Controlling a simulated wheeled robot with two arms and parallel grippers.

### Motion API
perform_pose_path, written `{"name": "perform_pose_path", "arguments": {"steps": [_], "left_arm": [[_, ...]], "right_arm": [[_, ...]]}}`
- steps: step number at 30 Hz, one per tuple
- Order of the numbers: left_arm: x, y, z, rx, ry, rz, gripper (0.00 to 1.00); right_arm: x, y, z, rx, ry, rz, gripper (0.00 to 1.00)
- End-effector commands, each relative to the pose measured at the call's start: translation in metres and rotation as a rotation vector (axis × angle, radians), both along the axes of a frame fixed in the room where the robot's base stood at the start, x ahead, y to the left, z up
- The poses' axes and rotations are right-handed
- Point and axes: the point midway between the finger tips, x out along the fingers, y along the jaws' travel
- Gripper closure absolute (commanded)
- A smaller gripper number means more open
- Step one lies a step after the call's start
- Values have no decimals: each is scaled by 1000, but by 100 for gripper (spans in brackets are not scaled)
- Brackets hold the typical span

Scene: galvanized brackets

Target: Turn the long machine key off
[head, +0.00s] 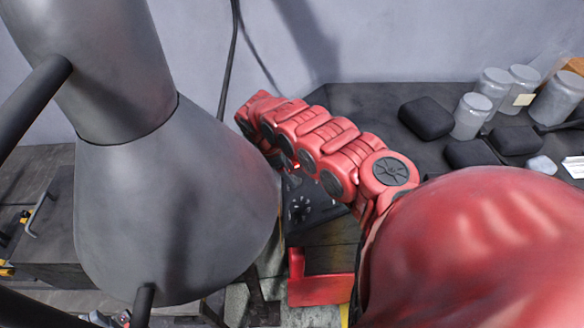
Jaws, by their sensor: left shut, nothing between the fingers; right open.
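A black panel (315,207) with a round, pale-marked dial (299,207) shows in the middle of the head view, low in front of the dark bench. Its upper and right parts are hidden behind a red segmented form in front of it. I cannot make out a long key on the panel, so its position cannot be told. Neither my left nor my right gripper can be made out in this view.
A dark bench top (365,105) holds several black cases (426,117) and several pale jars (471,115) at the right. A red, box-like part (320,290) lies below the panel. A large grey cone shape fills much of the left.

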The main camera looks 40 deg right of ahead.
Motion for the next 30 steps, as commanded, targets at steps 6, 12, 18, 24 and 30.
{"name": "perform_pose_path", "arguments": {"steps": [6,12,18,24,30], "left_arm": [[0,0,5,0,0,0,100],[0,0,5,0,0,0,100],[0,0,5,0,0,0,100],[0,0,5,0,0,0,100],[0,0,5,0,0,0,100]], "right_arm": [[-4,-4,-14,1,3,1,25],[-4,-5,-15,-1,1,1,25],[-4,-5,-15,-1,1,0,45],[-3,-5,-15,-1,1,0,81],[-3,-5,-15,-1,1,0,100]]}}
